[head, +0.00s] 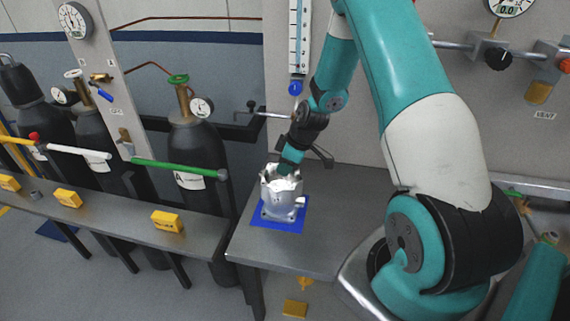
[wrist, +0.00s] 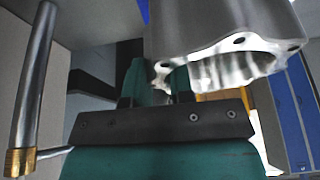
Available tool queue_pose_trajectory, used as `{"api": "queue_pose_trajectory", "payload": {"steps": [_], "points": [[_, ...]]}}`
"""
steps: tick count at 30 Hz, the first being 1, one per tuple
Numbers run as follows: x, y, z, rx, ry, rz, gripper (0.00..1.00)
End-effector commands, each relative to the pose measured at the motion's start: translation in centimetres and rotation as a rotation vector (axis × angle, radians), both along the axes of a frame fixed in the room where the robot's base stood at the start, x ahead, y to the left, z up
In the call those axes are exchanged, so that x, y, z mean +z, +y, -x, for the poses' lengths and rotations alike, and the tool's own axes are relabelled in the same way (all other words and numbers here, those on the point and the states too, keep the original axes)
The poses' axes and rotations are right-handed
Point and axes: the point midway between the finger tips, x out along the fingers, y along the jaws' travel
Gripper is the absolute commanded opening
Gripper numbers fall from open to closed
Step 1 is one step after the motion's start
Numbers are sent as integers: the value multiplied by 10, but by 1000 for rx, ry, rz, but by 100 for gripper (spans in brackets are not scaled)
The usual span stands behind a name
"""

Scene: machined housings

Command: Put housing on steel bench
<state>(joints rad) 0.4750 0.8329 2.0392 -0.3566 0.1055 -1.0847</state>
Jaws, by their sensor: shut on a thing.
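The housing (head: 283,197) is a silvery cast metal body with a jagged open top and a flanged base. In the head view it is upright over a blue mat (head: 268,223) on the grey steel bench (head: 262,249). I cannot tell whether its base touches the mat. My gripper (head: 288,170) reaches down to the housing's top rim and is shut on it. In the wrist view the housing (wrist: 225,50) fills the upper right, and my gripper's fingers (wrist: 156,84) meet its edge. The fingertips are partly hidden by the housing.
Dark gas cylinders (head: 195,160) stand behind a side rail (head: 120,222) bearing yellow blocks (head: 167,221) at the left. The bench is bare right of the mat, beneath my arm.

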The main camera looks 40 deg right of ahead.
Motion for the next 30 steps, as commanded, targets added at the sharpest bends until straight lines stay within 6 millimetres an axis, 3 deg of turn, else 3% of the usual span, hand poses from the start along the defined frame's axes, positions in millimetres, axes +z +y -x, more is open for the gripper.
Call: {"api": "queue_pose_trajectory", "payload": {"steps": [6, 7, 10, 22, 30], "points": [[-1, 0, -1, 0, -2, -1, 0], [-2, 0, 0, 0, 0, 0, 24], [-1, 0, 0, 0, 0, 0, 47], [5, -2, 1, -1, -3, 2, 48], [50, -14, 15, -2, -6, 2, 48]]}}
